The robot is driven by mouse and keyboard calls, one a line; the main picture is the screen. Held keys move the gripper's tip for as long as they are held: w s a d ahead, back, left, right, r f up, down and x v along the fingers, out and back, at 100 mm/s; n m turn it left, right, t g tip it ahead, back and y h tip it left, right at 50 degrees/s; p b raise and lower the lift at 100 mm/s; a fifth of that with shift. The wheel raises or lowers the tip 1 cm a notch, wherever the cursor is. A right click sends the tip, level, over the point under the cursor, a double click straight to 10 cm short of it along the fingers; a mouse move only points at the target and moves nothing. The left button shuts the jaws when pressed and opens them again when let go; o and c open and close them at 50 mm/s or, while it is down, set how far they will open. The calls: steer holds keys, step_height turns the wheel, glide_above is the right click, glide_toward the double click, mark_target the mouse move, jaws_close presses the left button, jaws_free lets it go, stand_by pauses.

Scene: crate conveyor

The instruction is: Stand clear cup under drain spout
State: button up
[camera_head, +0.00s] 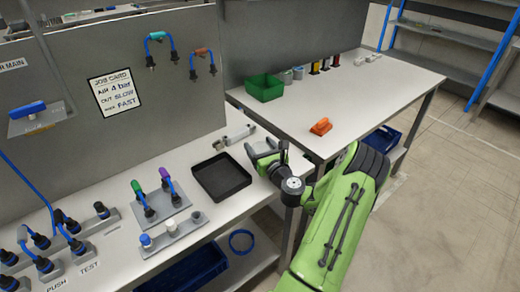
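My gripper (267,151) is over the right end of the front bench, just right of a black tray (221,177). Its dark fingers look apart, and I make out nothing between them. I cannot pick out a clear cup for certain; a clear one would be hard to see at this size. A grey metal fitting (235,136) lies behind the tray near the back panel. I cannot tell whether it is the drain spout.
A grey rack (172,236) with small capped pieces stands left of the tray, near hose couplings. On the right table (370,95) are a green bin (264,87), several small jars and bottles, and an orange object (320,126). Much of that table is clear.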

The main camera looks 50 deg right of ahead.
steer(key=o, duration=0.4)
